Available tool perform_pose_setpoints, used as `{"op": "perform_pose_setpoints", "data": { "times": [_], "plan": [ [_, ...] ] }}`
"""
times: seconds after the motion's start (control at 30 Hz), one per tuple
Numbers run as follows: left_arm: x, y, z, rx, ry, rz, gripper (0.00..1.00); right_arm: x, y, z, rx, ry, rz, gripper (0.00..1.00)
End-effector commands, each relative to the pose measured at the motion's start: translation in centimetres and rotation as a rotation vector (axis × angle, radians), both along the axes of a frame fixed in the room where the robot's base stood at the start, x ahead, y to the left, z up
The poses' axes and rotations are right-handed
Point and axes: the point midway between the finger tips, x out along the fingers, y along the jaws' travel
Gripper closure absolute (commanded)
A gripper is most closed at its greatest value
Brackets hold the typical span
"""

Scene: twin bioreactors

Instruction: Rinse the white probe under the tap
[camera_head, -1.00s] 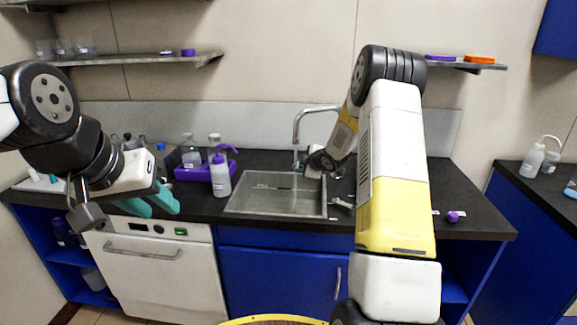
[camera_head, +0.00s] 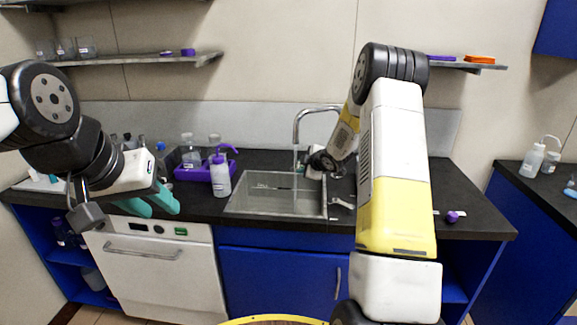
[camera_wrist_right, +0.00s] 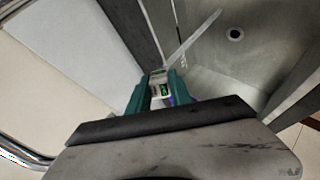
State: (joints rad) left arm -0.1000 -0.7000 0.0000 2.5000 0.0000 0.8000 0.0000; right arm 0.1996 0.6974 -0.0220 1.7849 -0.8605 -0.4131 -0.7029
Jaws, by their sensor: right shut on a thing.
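In the right wrist view my right gripper (camera_wrist_right: 165,90), with teal fingers, is shut on the white probe. The probe's pale, thin shaft (camera_wrist_right: 193,40) points away from the fingers, over the sink. A small part with green and purple marks shows between the fingers. In the head view the right gripper's wrist is over the sink's back right, but the fingers are too small to make out. The grey tap (camera_head: 298,125) arches over the sink (camera_head: 262,206), just left of that wrist. My left gripper (camera_head: 148,203) is open and empty before the counter.
A white wash bottle with a purple top (camera_head: 221,175) stands left of the sink, before a purple tray (camera_head: 192,174) of bottles. A shelf (camera_head: 140,59) hangs above at left. A purple item (camera_head: 452,217) lies on the right of the counter, where there is free room.

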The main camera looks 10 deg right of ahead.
Motion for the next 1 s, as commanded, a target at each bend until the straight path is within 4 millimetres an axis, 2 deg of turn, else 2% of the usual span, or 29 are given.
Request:
{"op": "perform_pose_setpoints", "data": {
  "times": [0.6,1.0],
  "plan": [
    [0.0,0.0,0.0,0.0,0.0,0.0,0.64,-6.7,-1.8,1.8,0.0,0.0,-0.002,1.0],
    [0.0,0.0,0.0,0.0,0.0,0.0,0.64,-7.2,-1.9,1.9,-0.001,-0.001,-0.001,1.0]
  ]
}}
